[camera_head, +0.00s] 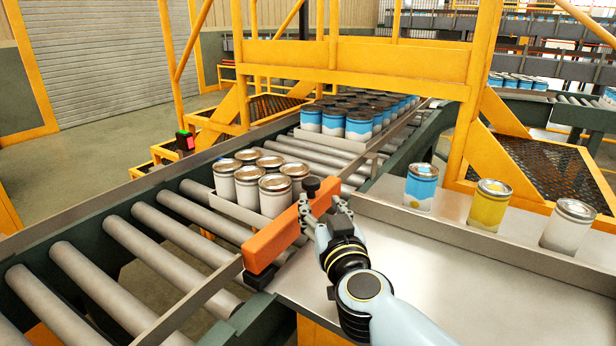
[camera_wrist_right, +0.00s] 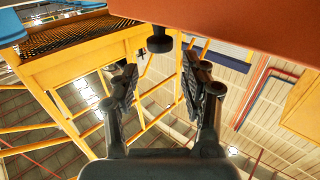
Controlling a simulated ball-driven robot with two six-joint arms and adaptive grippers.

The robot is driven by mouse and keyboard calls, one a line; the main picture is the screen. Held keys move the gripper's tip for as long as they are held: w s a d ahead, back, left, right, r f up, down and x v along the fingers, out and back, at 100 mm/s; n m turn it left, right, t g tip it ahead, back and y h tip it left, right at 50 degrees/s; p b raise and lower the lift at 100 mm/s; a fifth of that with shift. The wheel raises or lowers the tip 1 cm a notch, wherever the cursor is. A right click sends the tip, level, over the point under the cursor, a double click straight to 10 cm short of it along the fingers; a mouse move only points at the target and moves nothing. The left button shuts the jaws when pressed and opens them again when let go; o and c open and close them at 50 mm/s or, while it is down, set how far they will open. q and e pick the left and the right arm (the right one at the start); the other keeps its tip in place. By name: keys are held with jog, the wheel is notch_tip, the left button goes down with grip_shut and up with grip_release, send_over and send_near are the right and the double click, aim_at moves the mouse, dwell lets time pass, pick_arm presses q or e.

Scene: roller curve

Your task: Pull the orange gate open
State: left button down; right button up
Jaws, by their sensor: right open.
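The orange gate (camera_head: 272,243) is a bar lying across the side rail of the roller conveyor, in front of a tray of white cans. A black knob (camera_head: 311,184) stands at its far end. In the right wrist view the gate (camera_wrist_right: 240,28) fills the top right, and the knob (camera_wrist_right: 159,40) shows between and beyond the fingertips. My right gripper (camera_head: 322,203) is open at the gate's far end, close to the knob. Its two fingers (camera_wrist_right: 158,70) are apart with nothing between them; contact with the knob cannot be told. My left gripper is out of view.
A tray of white cans (camera_head: 252,182) sits on the rollers (camera_head: 150,235) behind the gate. Blue cans (camera_head: 359,124) stand farther back under the yellow frame (camera_head: 400,58). A blue can (camera_head: 421,187), a yellow can (camera_head: 489,206) and a white can (camera_head: 567,228) stand on the metal shelf (camera_head: 470,275).

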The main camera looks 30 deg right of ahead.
aim_at(313, 188)
jog(key=x, duration=0.5)
jog(key=shift+r, duration=0.1)
jog(key=x, duration=0.3)
jog(key=shift+b, duration=0.4)
jog(key=shift+x, duration=0.75)
jog(key=shift+c, duration=1.6)
jog(key=c, duration=0.4)
grip_shut()
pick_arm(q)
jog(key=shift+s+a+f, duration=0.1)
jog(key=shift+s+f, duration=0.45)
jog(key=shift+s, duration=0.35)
pick_arm(e)
jog(key=shift+d, duration=0.1)
